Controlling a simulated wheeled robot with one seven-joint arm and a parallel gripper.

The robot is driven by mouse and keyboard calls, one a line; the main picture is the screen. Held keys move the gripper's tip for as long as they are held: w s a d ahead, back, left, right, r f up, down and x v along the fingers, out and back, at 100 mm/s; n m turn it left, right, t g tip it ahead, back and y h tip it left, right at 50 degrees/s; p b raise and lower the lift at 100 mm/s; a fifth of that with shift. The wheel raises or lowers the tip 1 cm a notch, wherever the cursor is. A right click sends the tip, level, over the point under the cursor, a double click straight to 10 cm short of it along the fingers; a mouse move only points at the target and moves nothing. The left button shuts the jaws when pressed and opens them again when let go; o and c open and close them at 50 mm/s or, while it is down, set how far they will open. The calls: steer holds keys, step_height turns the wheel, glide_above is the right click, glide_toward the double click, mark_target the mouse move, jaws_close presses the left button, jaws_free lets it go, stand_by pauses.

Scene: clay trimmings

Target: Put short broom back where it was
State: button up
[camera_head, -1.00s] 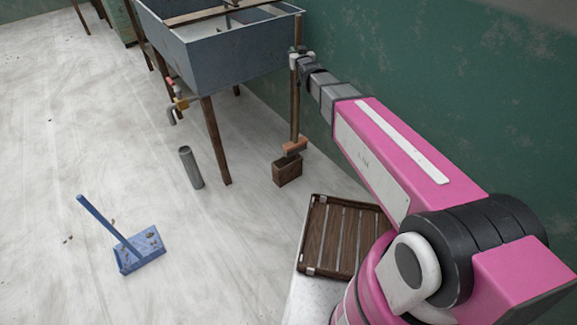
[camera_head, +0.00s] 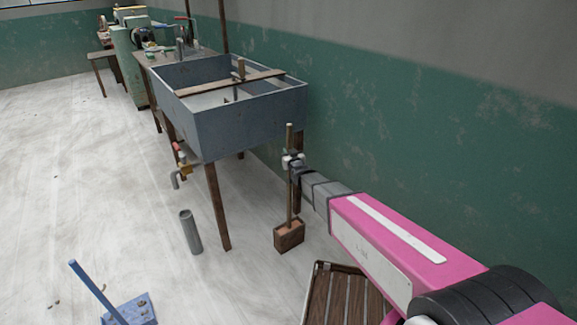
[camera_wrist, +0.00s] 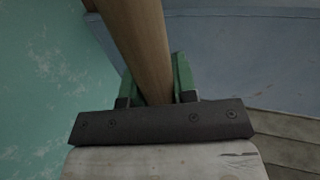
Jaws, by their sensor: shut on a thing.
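The short broom (camera_head: 291,188) stands nearly upright beside the sink's front right leg, its wooden handle rising past my gripper. Its orange-brown head is down in a small brown wooden box (camera_head: 289,238) on the floor; whether it touches the bottom is hidden. My gripper (camera_head: 292,161) is shut on the broom's handle, above the box. In the wrist view the handle (camera_wrist: 137,45) runs up between the green fingertips of my gripper (camera_wrist: 158,82).
A grey sink (camera_head: 235,124) on wooden legs is just behind the broom. A grey pipe (camera_head: 191,232) stands left of it. A blue dustpan (camera_head: 130,311) lies at the lower left, and a slatted wooden rack (camera_head: 338,295) is at the front. The green wall (camera_head: 420,150) is to the right.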

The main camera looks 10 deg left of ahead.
steer(key=shift+f, duration=3)
steer(key=o, duration=0.9)
steer(key=shift+o, duration=0.2)
